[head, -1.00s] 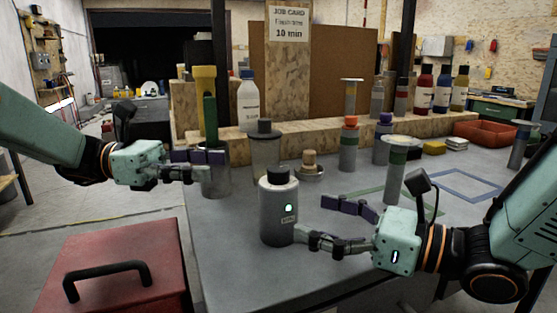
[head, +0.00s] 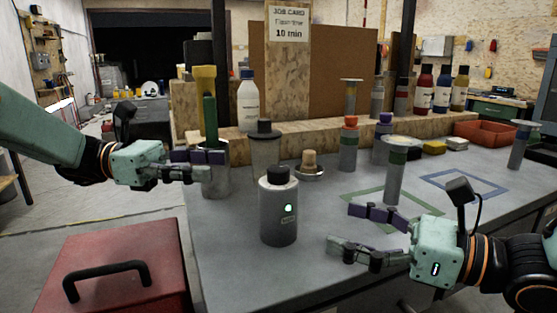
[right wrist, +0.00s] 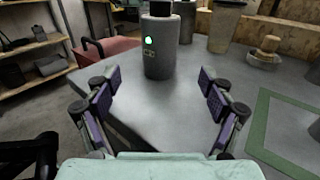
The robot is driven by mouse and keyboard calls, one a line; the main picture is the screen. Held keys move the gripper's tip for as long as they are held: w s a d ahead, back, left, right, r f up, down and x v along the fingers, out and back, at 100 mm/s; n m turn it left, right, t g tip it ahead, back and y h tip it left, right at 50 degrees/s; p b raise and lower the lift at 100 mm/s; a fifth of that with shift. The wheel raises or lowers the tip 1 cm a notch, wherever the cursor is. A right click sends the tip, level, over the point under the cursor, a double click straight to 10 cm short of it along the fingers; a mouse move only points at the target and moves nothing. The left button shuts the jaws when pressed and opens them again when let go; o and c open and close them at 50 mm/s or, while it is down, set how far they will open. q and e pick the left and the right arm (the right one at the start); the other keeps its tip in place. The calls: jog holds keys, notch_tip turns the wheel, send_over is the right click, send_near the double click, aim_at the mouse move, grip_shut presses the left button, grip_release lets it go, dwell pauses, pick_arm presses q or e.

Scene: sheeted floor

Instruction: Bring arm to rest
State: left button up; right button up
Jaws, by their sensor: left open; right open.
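My right gripper (head: 345,229) is open and empty above the front of the grey table, right of a grey bottle with a black cap (head: 278,212). The right wrist view shows its two fingers (right wrist: 158,95) spread apart, with the bottle (right wrist: 160,45) standing upright beyond them, not touched. My left gripper (head: 225,163) is open at the table's left side, its fingers beside a grey container (head: 215,184) holding yellow and green upright items. I cannot tell whether it touches the container.
A red box (head: 115,270) with a black handle stands at front left. Green (head: 350,196) and blue (head: 463,200) outlined squares mark the table's right side. An orange bin (head: 485,134) is at the far right.

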aim_at(296, 211)
jog(key=shift+x, duration=4.2)
